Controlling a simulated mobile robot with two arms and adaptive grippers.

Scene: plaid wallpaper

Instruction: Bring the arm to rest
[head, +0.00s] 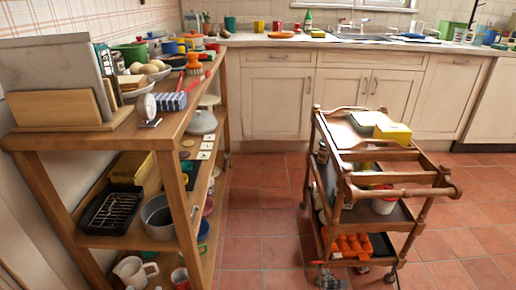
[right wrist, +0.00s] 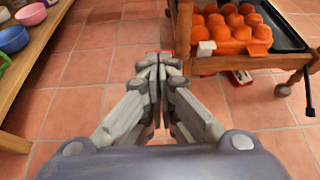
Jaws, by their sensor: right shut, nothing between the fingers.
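My right gripper (head: 327,275) shows small at the bottom edge of the head view, in front of the wooden trolley. In the right wrist view my right gripper (right wrist: 160,62) is shut with its fingers together and nothing between them. It points over the red tiled floor (right wrist: 85,75), just left of the trolley's lower shelf. My left gripper is in neither view.
The wooden trolley (head: 405,192) carries a yellow box (head: 392,132) and an orange egg tray (head: 348,246). A loaded wooden shelf unit (head: 165,128) stands at the left. Cabinets (head: 272,103) line the back. Tiled floor (head: 262,210) between shelf and trolley is clear.

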